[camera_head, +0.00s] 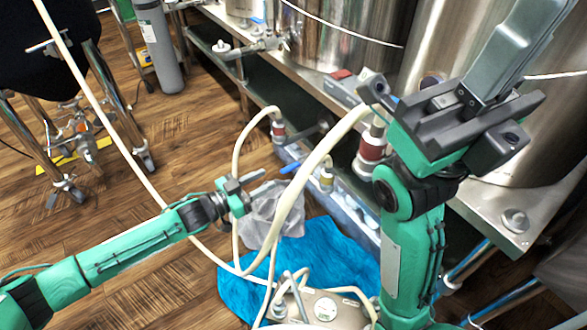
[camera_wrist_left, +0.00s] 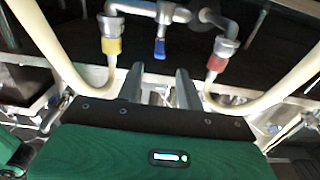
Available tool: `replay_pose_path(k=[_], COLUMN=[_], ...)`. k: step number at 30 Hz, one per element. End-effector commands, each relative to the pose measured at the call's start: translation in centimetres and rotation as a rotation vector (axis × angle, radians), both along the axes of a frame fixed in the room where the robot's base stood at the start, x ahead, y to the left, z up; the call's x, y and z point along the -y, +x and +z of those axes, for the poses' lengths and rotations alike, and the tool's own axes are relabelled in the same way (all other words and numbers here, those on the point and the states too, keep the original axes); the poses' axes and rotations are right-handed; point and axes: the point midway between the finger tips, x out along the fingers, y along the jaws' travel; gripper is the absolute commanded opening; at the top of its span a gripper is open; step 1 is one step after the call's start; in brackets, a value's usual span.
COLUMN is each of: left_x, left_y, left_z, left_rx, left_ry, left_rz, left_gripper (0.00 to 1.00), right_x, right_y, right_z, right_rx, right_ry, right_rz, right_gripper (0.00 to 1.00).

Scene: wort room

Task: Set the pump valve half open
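The pump valve's blue lever (camera_head: 290,168) shows in the head view just beyond my left gripper's fingertips. In the left wrist view the blue lever (camera_wrist_left: 160,48) hangs from a metal pipe between a yellow-collared fitting (camera_wrist_left: 111,46) and a red-collared fitting (camera_wrist_left: 217,63). My left gripper (camera_head: 260,181) is open and empty. In the left wrist view its two fingers (camera_wrist_left: 159,80) stand apart, with the lever ahead of the gap; I see no contact. My right gripper (camera_head: 465,115) is raised at the right of the head view; its finger opening is unclear.
Cream hoses (camera_head: 292,205) loop close to my left gripper. A blue cloth (camera_head: 335,255) and a clear plastic bag (camera_head: 275,212) lie below. Steel tanks (camera_head: 345,40) stand on a metal bench behind. Open wooden floor (camera_head: 165,145) lies to the left.

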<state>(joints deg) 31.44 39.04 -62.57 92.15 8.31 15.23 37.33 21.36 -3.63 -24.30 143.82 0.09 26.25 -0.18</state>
Motion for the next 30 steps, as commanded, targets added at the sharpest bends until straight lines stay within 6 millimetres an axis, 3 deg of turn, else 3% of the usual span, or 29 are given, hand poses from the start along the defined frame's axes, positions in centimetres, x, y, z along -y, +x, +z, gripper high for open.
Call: replay_pose_path(k=[6, 15, 28, 30], left_x=[4.3, 8.1, 8.8, 8.8], left_y=[2.8, 5.3, 5.8, 5.8], left_z=[-0.4, -0.2, 0.1, 0.1], left_rx=[0.005, 0.003, 0.001, 0.001], left_ry=[-0.004, -0.003, -0.002, -0.002], left_rz=[-0.003, -0.002, -0.001, -0.001], left_gripper=[0.37, 0.37, 0.37, 0.26], right_x=[0.5, 0.8, 0.8, 0.8], right_y=[-0.7, -1.4, -1.5, -1.5], right_z=[0.0, 0.1, 0.2, 0.2], right_rx=[0.034, 0.054, 0.055, 0.055], right_ry=[0.032, 0.053, 0.057, 0.057], right_rz=[0.013, 0.026, 0.028, 0.028], right_gripper=[0.00, 0.00, 0.00, 0.00])
